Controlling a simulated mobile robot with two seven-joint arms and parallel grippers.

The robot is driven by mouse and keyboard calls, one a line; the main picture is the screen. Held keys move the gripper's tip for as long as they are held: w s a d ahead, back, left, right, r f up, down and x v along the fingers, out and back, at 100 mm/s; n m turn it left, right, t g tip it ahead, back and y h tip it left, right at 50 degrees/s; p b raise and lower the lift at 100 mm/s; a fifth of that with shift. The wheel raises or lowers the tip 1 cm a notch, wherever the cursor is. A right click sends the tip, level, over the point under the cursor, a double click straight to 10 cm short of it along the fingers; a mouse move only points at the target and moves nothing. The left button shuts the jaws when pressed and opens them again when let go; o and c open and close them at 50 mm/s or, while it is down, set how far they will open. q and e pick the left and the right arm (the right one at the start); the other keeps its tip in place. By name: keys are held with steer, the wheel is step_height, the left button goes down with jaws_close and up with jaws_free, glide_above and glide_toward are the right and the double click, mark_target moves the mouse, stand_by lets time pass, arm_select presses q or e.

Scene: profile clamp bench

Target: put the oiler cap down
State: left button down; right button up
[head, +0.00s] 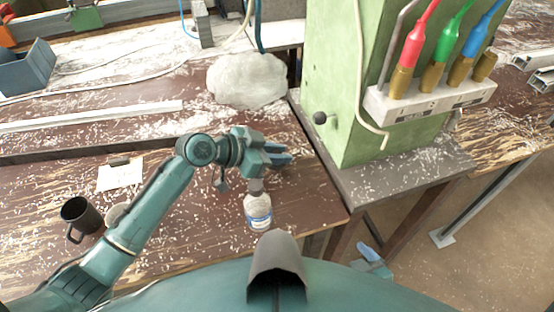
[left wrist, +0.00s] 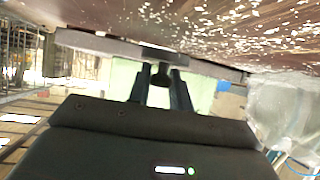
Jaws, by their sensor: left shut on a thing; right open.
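My left gripper (head: 284,158) is above the brown bench near its right end, its fingers pointing right. In the left wrist view its two dark fingers (left wrist: 163,90) are shut on a small dark thing (left wrist: 160,76), which I take to be the oiler cap. In the head view the cap is hidden by the fingers. A clear bottle with a white and blue label (head: 257,211) stands upright on the bench, just in front of the left gripper; its dark top (head: 256,187) shows below the gripper. My right gripper (head: 371,257) is low, beyond the bench's front right edge, and open.
A dark mug (head: 80,217) and a paper note (head: 120,174) are at the left. A whitish lump (head: 246,80) lies behind the gripper. A green cabinet (head: 346,90) stands at the right. Shavings litter the bench (head: 310,205); its front right part is fairly free.

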arm_select(q)
steer(key=shift+f, duration=1.35)
steer(key=shift+f, duration=0.1)
steer(key=c, duration=1.3)
jaws_free()
steer(key=shift+o, duration=0.2)
steer(key=shift+a+r, duration=0.2)
steer(key=v, duration=1.1)
steer(key=shift+s+a+r+b, duration=0.1)
steer(key=shift+a+r+b, duration=0.15)
steer(key=shift+b, duration=0.15)
